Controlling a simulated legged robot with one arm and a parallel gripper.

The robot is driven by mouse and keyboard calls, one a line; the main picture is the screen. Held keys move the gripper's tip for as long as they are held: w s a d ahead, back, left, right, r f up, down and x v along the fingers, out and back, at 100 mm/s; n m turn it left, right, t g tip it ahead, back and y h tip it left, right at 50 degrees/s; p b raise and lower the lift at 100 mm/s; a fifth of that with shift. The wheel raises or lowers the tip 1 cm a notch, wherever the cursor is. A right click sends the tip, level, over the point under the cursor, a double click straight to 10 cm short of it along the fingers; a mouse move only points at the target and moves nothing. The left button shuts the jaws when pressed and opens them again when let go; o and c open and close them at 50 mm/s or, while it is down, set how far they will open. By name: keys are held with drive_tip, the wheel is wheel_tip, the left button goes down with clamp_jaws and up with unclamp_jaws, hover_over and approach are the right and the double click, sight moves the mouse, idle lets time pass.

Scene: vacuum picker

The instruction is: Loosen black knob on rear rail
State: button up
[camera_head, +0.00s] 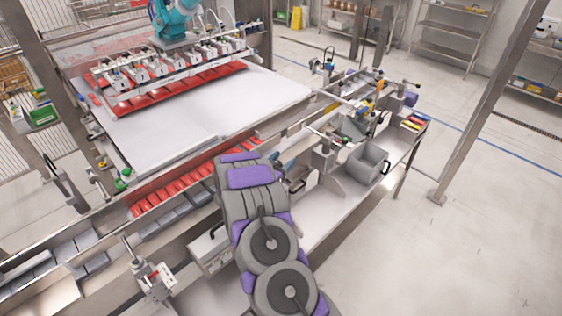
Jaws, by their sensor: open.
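Several small black knobs and handles sit on the rail assembly (345,105) at the right of the machine, one of them near its far right end (411,84). I cannot tell which is the knob on the rear rail. My grey and purple arm (262,215) rises from the bottom centre and covers part of the machine's front edge. My gripper cannot be made out; the arm's far end hides it or it is out of sight. No contact with any knob shows.
A white sheet table (190,120) lies left of the rails, under a row of suction heads with red parts (170,72). A grey bin (367,164) stands on the right-hand shelf. A metal post (490,95) rises at right. The floor beyond is open.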

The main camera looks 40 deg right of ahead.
drive_tip(key=shift+c, duration=0.6)
drive_tip(key=shift+a+r, duration=0.25)
drive_tip(key=shift+a, duration=0.45)
drive_tip(key=c, duration=0.5)
drive_tip(key=shift+d, duration=0.1)
drive_tip(key=c, duration=0.3)
drive_tip(key=shift+c, duration=0.2)
